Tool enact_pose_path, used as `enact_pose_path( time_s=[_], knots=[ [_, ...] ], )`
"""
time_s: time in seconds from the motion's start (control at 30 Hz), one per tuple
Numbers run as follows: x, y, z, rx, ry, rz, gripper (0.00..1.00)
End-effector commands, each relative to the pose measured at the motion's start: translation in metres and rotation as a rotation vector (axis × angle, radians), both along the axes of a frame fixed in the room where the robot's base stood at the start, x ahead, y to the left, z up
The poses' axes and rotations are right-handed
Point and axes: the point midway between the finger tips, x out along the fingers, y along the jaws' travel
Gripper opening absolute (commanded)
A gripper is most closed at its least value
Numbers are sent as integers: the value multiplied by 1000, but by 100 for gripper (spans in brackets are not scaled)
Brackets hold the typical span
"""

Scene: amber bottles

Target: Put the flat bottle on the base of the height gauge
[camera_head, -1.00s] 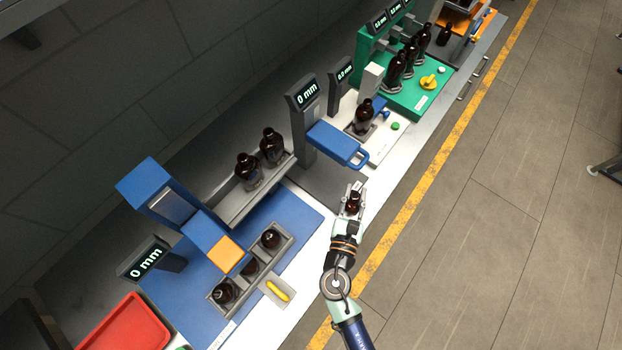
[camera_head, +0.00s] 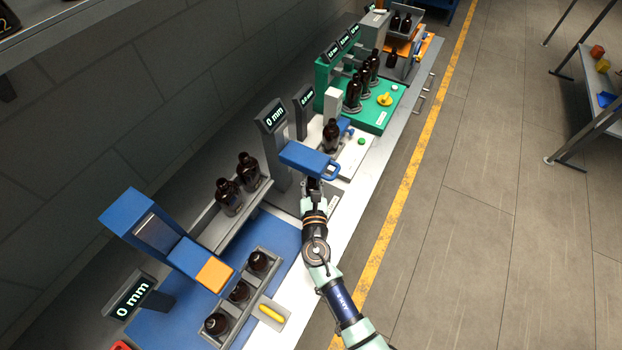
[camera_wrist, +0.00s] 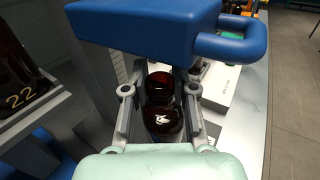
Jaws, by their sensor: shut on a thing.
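My gripper (camera_wrist: 160,112) is shut on a dark amber bottle (camera_wrist: 162,122), which stands between its fingers in the wrist view with the neck pointing away. In the head view my gripper (camera_head: 314,189) is beneath the blue arm (camera_head: 310,160) of the height gauge, which has a grey column (camera_head: 278,155) and a 0 mm display. The blue arm also spans the top of the wrist view (camera_wrist: 150,28). The gauge's grey base (camera_head: 284,196) is partly hidden by my gripper and the blue arm. I cannot tell whether the bottle touches the base.
Two amber bottles stand in a grey tray (camera_head: 209,230) to the left. A grey holder (camera_head: 253,292) with several bottles sits at the front left. A bottle (camera_head: 330,135) stands on a white station beyond the gauge, before a green station (camera_head: 378,119). Open floor lies right.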

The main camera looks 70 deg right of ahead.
Motion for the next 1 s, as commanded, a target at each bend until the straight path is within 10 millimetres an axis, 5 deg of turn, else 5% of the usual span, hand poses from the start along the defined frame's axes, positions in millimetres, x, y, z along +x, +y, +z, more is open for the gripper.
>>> enact_pose_path(
  time_s=[0.33, 0.5, 0.93, 0.97, 1.0],
  knots=[
    [13, -26, 0, -1, 0, -1, 0],
    [13, -25, -35, 0, 1, 0, 0],
    [13, -25, -41, 0, 0, 0, 0],
    [13, -25, -39, 0, 0, 0, 31],
    [13, -25, -39, 0, 0, 0, 38]
  ],
)
